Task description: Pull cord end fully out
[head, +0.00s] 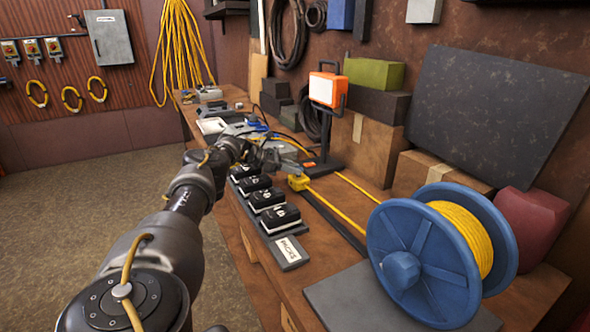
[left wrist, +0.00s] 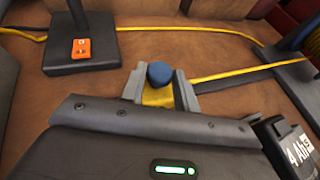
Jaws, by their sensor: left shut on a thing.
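The blue reel (head: 405,255) stands at the right of the bench with yellow cord (head: 465,240) wound on it. A stretch of cord runs from the reel along the bench to the yellow cord end (head: 298,183). My left gripper (head: 292,174) is shut on that cord end, low over the bench. In the left wrist view the yellow cord end (left wrist: 157,97) sits between both fingers, with a blue rounded piece (left wrist: 159,73) on top. The cord (left wrist: 235,73) leaves it to the right. My right gripper is not in view.
The work lamp (head: 325,90) stands behind the gripper; its base (left wrist: 95,50) is close by in the left wrist view. Several black battery packs (head: 267,199) line the bench's front edge. Boxes (head: 362,147) and a dark panel (head: 490,115) stand along the wall.

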